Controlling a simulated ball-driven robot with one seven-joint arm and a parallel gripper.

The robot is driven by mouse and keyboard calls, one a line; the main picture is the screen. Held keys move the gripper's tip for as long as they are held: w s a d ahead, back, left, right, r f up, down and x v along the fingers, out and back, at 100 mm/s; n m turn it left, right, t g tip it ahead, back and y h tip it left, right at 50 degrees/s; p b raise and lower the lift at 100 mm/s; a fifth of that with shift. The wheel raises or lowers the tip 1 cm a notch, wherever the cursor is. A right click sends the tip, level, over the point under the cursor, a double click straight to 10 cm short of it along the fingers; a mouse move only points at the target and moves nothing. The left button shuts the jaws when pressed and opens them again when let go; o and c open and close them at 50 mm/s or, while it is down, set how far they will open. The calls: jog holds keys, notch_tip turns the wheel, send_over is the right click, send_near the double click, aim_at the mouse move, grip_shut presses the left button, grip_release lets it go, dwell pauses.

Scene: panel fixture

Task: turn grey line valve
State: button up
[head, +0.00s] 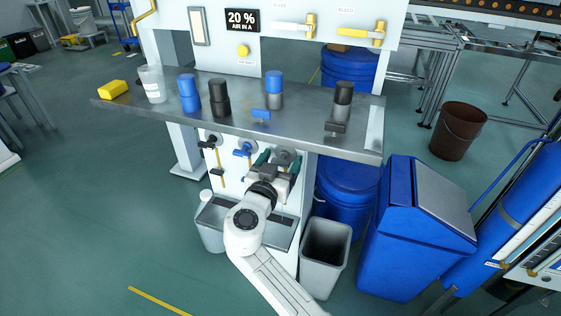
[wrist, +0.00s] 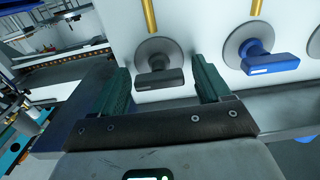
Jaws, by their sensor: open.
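The grey line valve has a round grey plate and a dark grey lever handle (wrist: 160,80), with a brass pipe at its plate. It shows in the wrist view, and its plate (head: 284,156) is partly visible behind my gripper in the head view. My gripper (head: 279,163) is open at the panel below the counter. In the wrist view its two green fingers (wrist: 161,72) stand on either side of the grey handle, with visible gaps. Whether the fingertips reach past the handle I cannot tell.
A blue valve (wrist: 268,64) sits beside the grey one, and a black valve (head: 208,142) lies further left. The counter (head: 235,118) with bottles overhangs the valves. A drip tray (head: 213,213), grey bin (head: 325,250) and blue bin (head: 400,250) stand close by.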

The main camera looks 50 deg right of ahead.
jog(key=c, duration=1)
jog(key=shift+o, duration=0.2)
jog(key=n, duration=0.4)
jog(key=shift+w, duration=0.1)
jog(key=n+p, duration=0.2)
jog(key=n, duration=0.3)
jog(key=shift+a, duration=0.1)
jog(key=n+p, duration=0.2)
jog(key=n, duration=0.2)
jog(key=shift+w+n, duration=0.1)
jog(key=shift+n, duration=0.2)
jog(key=shift+f+n+p, duration=0.2)
jog(key=shift+n+p, duration=1.05)
jog(key=shift+n, duration=0.95)
